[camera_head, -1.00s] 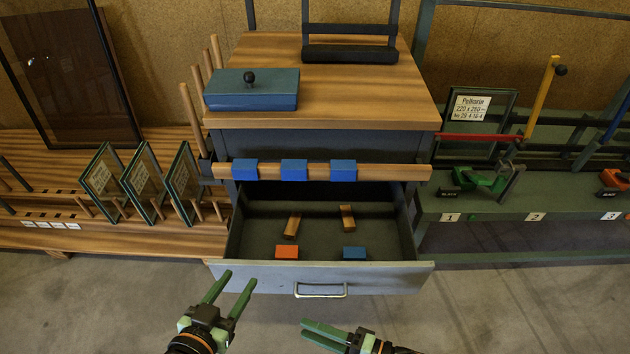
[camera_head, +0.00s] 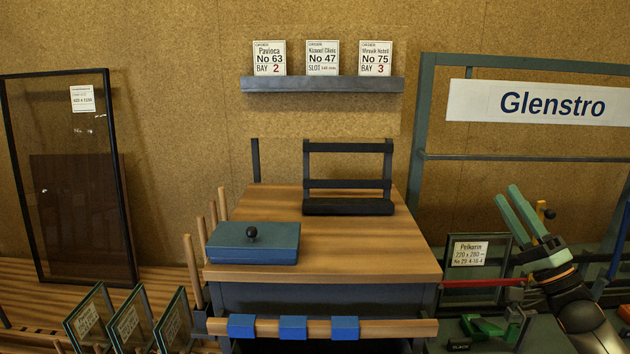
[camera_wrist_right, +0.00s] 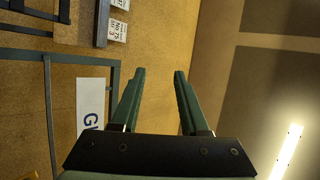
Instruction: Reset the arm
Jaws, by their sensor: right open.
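My right gripper (camera_head: 522,212) is raised at the right of the head view, in front of the frame with the white Glenstro sign. Its green fingers point up and to the left. In the right wrist view the fingers (camera_wrist_right: 158,75) stand apart with nothing between them, and the wall fills the background. My left gripper is not in the head view.
A wooden-topped bench (camera_head: 350,245) stands in the middle with a blue box (camera_head: 252,243) and a black stand (camera_head: 347,207). Small glass panes (camera_head: 130,325) stand at the lower left. A large dark-framed pane (camera_head: 62,180) leans at left. A shelf (camera_head: 322,85) holds three cards.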

